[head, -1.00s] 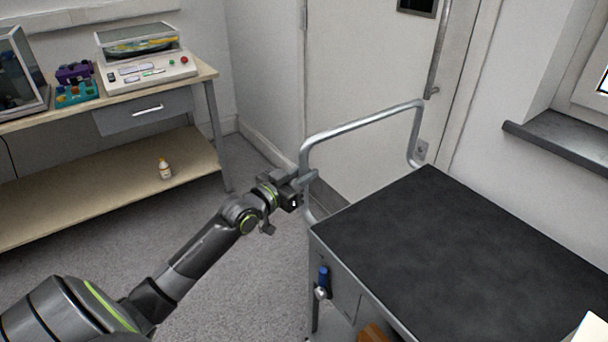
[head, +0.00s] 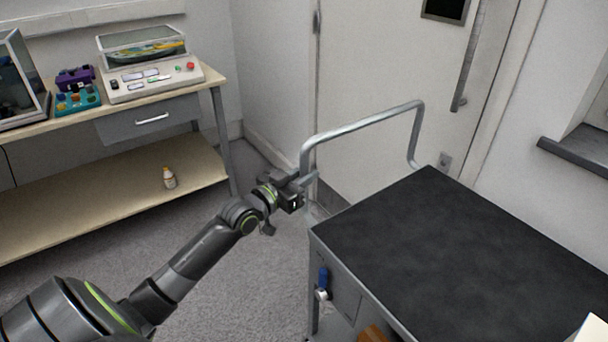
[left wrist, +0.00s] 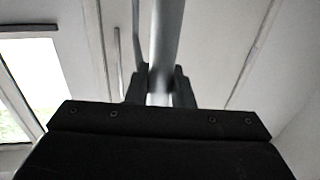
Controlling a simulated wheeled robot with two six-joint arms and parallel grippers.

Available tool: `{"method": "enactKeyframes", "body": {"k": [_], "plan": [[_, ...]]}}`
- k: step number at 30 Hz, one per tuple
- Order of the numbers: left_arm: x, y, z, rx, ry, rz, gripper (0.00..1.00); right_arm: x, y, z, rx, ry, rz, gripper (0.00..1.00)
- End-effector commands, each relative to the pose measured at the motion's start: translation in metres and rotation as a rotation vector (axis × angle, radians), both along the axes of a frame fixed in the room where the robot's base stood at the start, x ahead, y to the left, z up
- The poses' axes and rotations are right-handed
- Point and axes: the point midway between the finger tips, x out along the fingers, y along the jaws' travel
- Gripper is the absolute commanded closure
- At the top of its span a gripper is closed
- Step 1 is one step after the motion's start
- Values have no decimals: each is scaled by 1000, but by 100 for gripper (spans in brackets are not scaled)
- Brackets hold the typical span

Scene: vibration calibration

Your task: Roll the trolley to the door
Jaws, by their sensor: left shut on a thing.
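The trolley has a black top (head: 450,255) and a bent metal push handle (head: 365,127) at its far end. My left gripper (head: 303,184) is shut on the left upright of that handle. In the left wrist view the two fingers (left wrist: 160,88) sit on either side of the grey handle tube (left wrist: 166,45). The door (head: 375,75), pale with a vertical pull bar (head: 470,60), stands behind the trolley. The handle covers part of the door in the picture. My right gripper is not in view.
A bench (head: 215,80) with a drawer and lower shelf stands at the left, holding a boxed instrument (head: 150,75). A small bottle (head: 169,178) is on its shelf. A window sill (head: 575,158) juts out at the right. Grey floor (head: 215,265) is clear between bench and trolley.

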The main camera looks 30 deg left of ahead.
Motion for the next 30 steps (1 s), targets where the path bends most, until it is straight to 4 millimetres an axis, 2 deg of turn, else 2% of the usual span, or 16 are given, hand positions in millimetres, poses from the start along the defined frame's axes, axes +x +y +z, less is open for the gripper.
{"method": "enactKeyframes", "body": {"k": [1, 2, 6, 17, 22, 28, 30], "plan": [[0, 0, -1, -1, 2, 0, 100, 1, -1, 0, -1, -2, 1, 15], [0, 0, -1, 0, 2, 0, 77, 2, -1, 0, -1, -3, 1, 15], [0, 0, -1, 0, 2, 0, 60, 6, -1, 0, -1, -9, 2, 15], [-4, 1, -1, 3, 3, 1, 60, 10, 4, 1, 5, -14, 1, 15], [-24, 5, 0, 5, 4, 1, 60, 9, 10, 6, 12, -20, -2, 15], [-60, 12, 1, 5, 5, -1, 60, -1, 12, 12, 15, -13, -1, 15], [-72, 15, 2, 4, 5, 1, 60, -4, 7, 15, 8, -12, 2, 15]]}}
